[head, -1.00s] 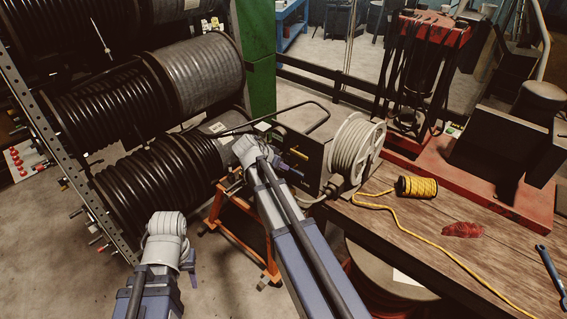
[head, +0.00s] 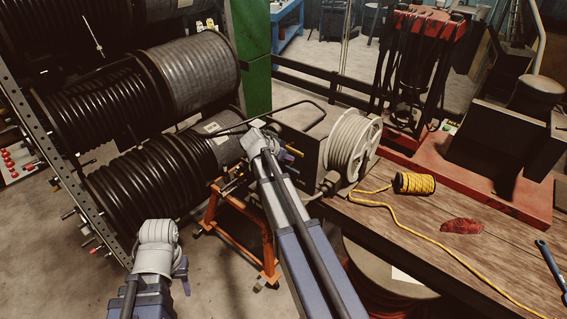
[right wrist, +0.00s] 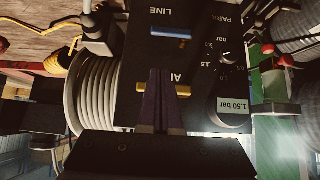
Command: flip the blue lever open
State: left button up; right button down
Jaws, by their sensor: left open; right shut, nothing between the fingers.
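The blue lever (right wrist: 171,33) lies crosswise on the dark control panel (right wrist: 190,58), under the word LINE, in the right wrist view. A yellow lever (right wrist: 150,88) lies nearer, beside my right gripper's fingers. My right gripper (right wrist: 161,72) is shut and empty. Its tips appear in front of the panel between the two levers, apart from the blue one in the picture; I cannot tell whether they touch the panel or yellow lever. In the head view my right wrist hides part of the machine (head: 308,150).
A pressure display (right wrist: 233,107) reads 1.50 bar beside small knobs. A pale hose reel (head: 352,146) stands against the machine. Large black hose drums (head: 140,185) fill the left. The wooden bench (head: 405,225) holds a yellow cord spool (head: 414,183).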

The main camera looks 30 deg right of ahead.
jog(key=b, duration=0.4)
send_over(296, 173)
jog(key=a, duration=0.2)
notch_tip(296, 173, down, 5)
jog(key=shift+d+f+b, duration=0.25)
jog(key=shift+f+b, duration=0.6)
jog(key=shift+f, duration=0.1)
jog(key=shift+s+f+t+b, duration=0.2)
jog(key=shift+f+t+b, duration=0.1)
jog(key=shift+t, duration=0.1)
jog(key=shift+s+d+f+m+t+y+b, duration=0.15)
jog(key=shift+s+f+m+t+y+b, duration=0.2)
jog(key=shift+f+m+t+y+b, duration=0.35)
notch_tip(296, 173, down, 5)
jog(key=m+t+b, duration=0.1)
jog(key=t+b, duration=0.1)
jog(key=b, duration=0.2)
jog(key=m+t+b, duration=0.2)
jog(key=t+b, duration=0.1)
jog(key=b, duration=0.2)
jog(key=m+t+b, duration=0.1)
jog(key=t+b, duration=0.1)
jog(key=b, duration=0.3)
jog(key=shift+w+r+m+t+y, duration=0.1)
jog(key=shift+w+m+t+y, duration=0.05)
jog(key=shift+m+t+y, duration=0.2)
jog(key=shift+w+t+b, duration=0.1)
jog(key=shift+t+b, duration=0.15)
jog(key=shift+b, duration=0.25)
jog(key=shift+w, duration=0.15)
